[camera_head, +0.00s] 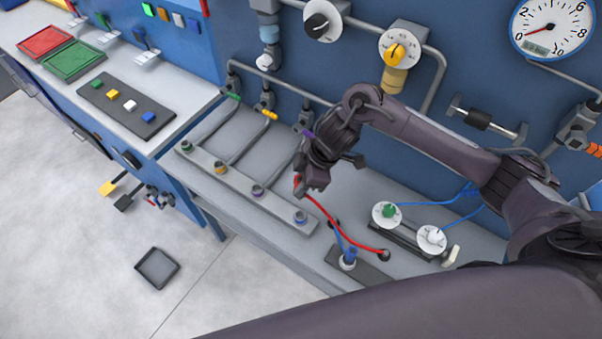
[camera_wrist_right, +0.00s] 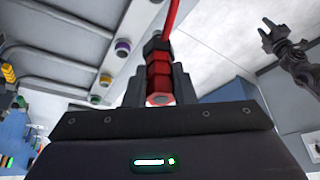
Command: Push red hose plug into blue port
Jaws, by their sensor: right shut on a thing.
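My right gripper (camera_head: 304,184) is shut on the red hose plug (camera_head: 297,182). In the right wrist view the plug (camera_wrist_right: 159,75) sits between the fingers (camera_wrist_right: 158,90), with its red hose rising from it. The blue port (camera_head: 300,217) is on the grey rail, just below the gripper in the head view; the plug is apart from it. The red hose (camera_head: 335,228) runs to a black fitting (camera_head: 384,255). A dark claw-like end, apparently my left gripper (camera_wrist_right: 280,38), shows small in the right wrist view; its jaw state is unclear.
The rail (camera_head: 240,186) also carries a purple port (camera_head: 258,191) and a green port (camera_head: 187,147). A blue hose end (camera_head: 347,262) stands on a dark plate close by. The blue wall (camera_head: 340,70) rises behind with pipes and valves.

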